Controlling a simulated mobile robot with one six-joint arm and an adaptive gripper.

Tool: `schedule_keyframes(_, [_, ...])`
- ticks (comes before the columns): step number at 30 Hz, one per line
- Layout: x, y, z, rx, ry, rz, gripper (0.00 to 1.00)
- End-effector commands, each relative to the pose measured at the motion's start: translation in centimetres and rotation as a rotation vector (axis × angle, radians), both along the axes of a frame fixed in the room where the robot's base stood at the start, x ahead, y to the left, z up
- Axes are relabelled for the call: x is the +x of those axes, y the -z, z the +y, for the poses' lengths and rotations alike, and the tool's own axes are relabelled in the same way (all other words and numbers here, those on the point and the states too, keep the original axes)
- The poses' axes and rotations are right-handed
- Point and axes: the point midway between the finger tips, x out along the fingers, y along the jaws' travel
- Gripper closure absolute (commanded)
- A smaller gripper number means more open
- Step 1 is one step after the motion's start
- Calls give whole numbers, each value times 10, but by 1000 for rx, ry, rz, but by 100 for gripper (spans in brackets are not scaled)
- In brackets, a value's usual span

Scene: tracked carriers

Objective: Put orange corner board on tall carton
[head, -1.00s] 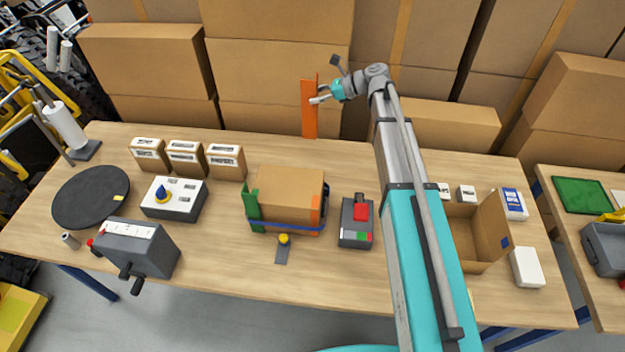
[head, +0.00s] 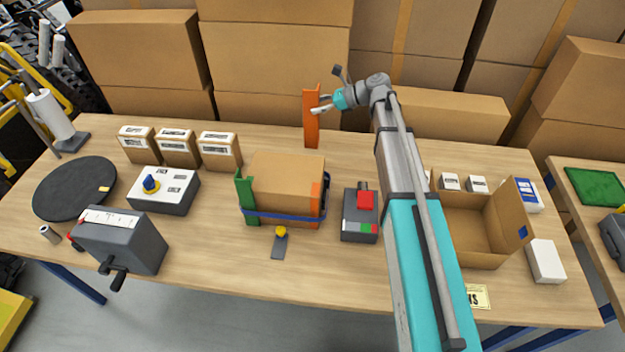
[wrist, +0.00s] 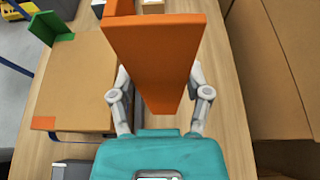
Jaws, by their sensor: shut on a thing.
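The orange corner board (head: 311,120) is upright in my gripper (head: 322,108), behind the tall carton on the table. In the wrist view the board (wrist: 160,55) fills the middle, between the fingers of my gripper (wrist: 160,100). The tall carton (head: 285,175) is a brown box with a blue strap (head: 280,217) around its lower part. A green corner board (head: 244,197) stands at its left front corner and another orange board (head: 317,203) at its right front corner. In the wrist view the carton (wrist: 75,85) lies left of the held board; its back corners are partly hidden.
A grey device with a red part (head: 360,215) stands right of the carton, and a yellow-knobbed piece (head: 280,243) lies in front. Three small boxes (head: 178,148) stand to the left. An open carton (head: 470,235) stands right of my arm. Stacked boxes (head: 275,60) rise behind the table.

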Motion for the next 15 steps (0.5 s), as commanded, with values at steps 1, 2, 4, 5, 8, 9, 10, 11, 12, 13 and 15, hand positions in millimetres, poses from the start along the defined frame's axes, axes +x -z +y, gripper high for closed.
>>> schedule_keyframes(1, [0,14,-1,0,0,0,85])
schedule_keyframes(2, [0,18,-1,0,0,0,85])
schedule_keyframes(4, [0,24,-2,0,0,0,85])
schedule_keyframes(5, [0,26,-2,0,-1,0,85])
schedule_keyframes(8, [0,31,-2,0,-1,0,85])
schedule_keyframes(9, [0,32,-2,0,-1,0,85])
schedule_keyframes(10, [0,32,-2,0,-1,0,85])
schedule_keyframes(11, [0,33,-2,0,-1,0,85])
schedule_keyframes(12, [0,33,-2,0,-1,0,85])
schedule_keyframes(13, [0,33,-2,0,-1,0,85])
schedule_keyframes(15, [0,32,-2,0,-1,-1,85])
